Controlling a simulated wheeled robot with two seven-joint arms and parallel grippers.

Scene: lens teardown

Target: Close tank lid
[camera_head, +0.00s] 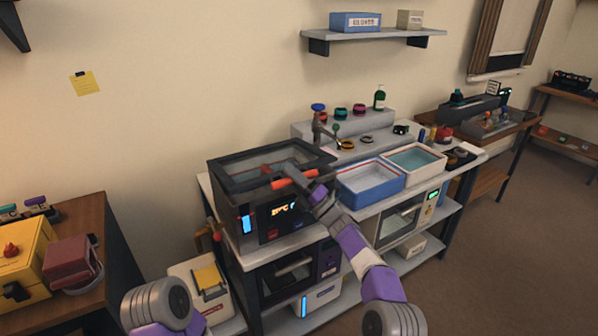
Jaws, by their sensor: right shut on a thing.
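The tank (252,232) is a dark box with a lit front display, standing on the left end of the workbench. Its lid (232,184) has a dark frame around a clear pane and lies over the tank top, nearly level. I cannot tell whether a small gap is left under its front edge. An orange-red handle (280,184) is at the lid's front right. My right gripper (291,172) reaches over the front edge and is shut on this handle; its fingertips are partly hard to make out. My left gripper is out of view; only part of that arm shows at bottom left.
A blue-rimmed tray (369,201) and a teal-filled tray (441,153) stand right of the tank. Behind them a grey stepped stand (298,131) holds small rings and a green bottle (379,98). A yellow machine (22,262) is on the left table.

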